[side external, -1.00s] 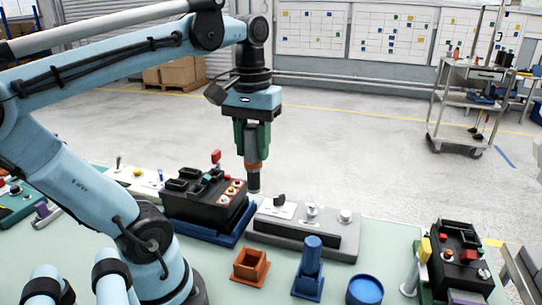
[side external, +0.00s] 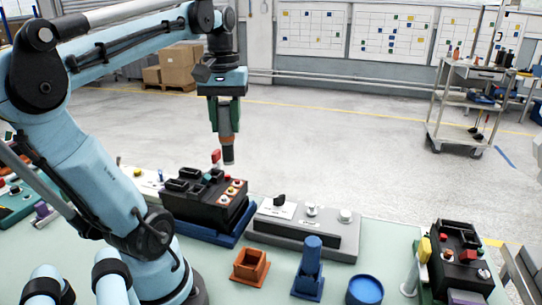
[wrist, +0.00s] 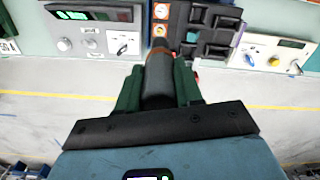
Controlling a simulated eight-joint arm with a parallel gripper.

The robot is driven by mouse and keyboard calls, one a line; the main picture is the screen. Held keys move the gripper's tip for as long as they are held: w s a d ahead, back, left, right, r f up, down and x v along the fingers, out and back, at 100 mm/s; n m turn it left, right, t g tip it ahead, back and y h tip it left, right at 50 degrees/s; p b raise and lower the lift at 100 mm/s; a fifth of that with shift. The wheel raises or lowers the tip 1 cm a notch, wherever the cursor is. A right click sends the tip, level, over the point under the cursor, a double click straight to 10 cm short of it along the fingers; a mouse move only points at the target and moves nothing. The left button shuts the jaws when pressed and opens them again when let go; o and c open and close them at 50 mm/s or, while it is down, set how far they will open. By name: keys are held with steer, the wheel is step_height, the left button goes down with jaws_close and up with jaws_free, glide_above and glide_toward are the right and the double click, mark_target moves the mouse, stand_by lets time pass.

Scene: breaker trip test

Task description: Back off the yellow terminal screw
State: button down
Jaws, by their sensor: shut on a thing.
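My gripper (side external: 226,130) has green fingers shut on a dark grey cylindrical tool with an orange band (side external: 228,154). The tool points down, above the rear of the black breaker unit (side external: 196,204), apart from it. In the wrist view the tool (wrist: 158,75) lies between the fingers and hides part of the breaker. Round terminal screws (side external: 232,190) with orange, red and pale faces line the breaker's right side.
The breaker sits on a blue tray (side external: 238,234). A grey panel (side external: 332,240) with knobs stands to its right, a white panel (side external: 134,176) to its left. An orange square holder (side external: 250,265), blue post holder (side external: 309,270) and blue round container (side external: 365,291) stand in front.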

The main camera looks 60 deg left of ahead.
mark_target(229, 160)
steer(key=shift+f, duration=3.25)
steer(key=shift+f, duration=0.65)
steer(key=shift+r, duration=0.1)
stand_by(0.4)
steer(key=shift+r, duration=3.05)
